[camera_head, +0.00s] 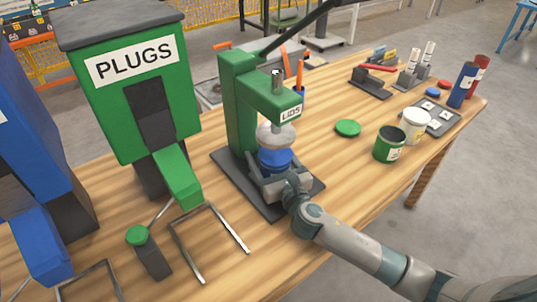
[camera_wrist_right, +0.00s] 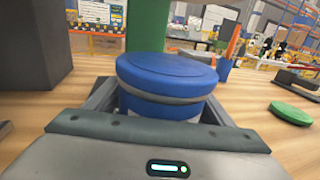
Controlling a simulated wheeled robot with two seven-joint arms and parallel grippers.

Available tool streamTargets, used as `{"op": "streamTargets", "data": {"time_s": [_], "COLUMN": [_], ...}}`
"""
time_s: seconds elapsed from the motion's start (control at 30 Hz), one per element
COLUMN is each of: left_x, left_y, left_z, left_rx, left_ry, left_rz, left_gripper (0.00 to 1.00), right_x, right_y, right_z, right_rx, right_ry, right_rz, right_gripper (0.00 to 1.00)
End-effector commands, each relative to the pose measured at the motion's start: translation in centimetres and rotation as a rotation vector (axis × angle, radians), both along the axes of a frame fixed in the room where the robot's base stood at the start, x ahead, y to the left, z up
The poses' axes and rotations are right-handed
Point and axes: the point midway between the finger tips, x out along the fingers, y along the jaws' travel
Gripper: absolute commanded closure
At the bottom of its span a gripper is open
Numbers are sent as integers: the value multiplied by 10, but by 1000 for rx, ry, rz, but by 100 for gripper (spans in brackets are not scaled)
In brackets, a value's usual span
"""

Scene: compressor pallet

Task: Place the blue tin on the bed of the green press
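The blue tin (camera_head: 275,160) stands upright over the dark bed of the green press (camera_head: 241,95), below the press's pale round ram plate (camera_head: 276,136). In the right wrist view the tin (camera_wrist_right: 165,82) has a blue lid with a grey band under it. My right gripper (camera_head: 277,184) reaches in from the front right, low at the bed. Its fingers lie on both sides of the tin and appear shut on it. The tin's underside is hidden, so I cannot tell whether it touches the bed. My left gripper is not in view.
A green PLUGS dispenser (camera_head: 130,75) and a blue dispenser (camera_head: 35,140) stand left of the press. A green lid (camera_head: 347,128), a green tin (camera_head: 389,144) and a white tin (camera_head: 414,125) are to its right. The press lever rises to the upper right.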

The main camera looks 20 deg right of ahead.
Motion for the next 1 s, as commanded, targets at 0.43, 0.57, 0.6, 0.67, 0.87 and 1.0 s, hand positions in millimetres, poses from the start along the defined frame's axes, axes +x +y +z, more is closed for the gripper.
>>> {"op": "streamTargets", "data": {"time_s": [0.43,0.57,0.6,0.67,0.87,1.0], "left_x": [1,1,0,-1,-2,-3], "left_y": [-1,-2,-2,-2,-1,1], "left_z": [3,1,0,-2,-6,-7], "left_rx": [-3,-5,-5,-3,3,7], "left_ry": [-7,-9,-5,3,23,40], "left_rz": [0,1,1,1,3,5], "left_gripper": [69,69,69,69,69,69], "right_x": [0,-10,-14,-22,-56,-81], "right_y": [0,-1,-2,-2,-5,-7], "right_z": [5,2,2,2,1,1], "right_rx": [0,0,-1,0,-1,0], "right_ry": [-1,1,1,1,2,3], "right_rz": [0,0,0,1,1,0], "right_gripper": [17,17,17,17,17,17]}}
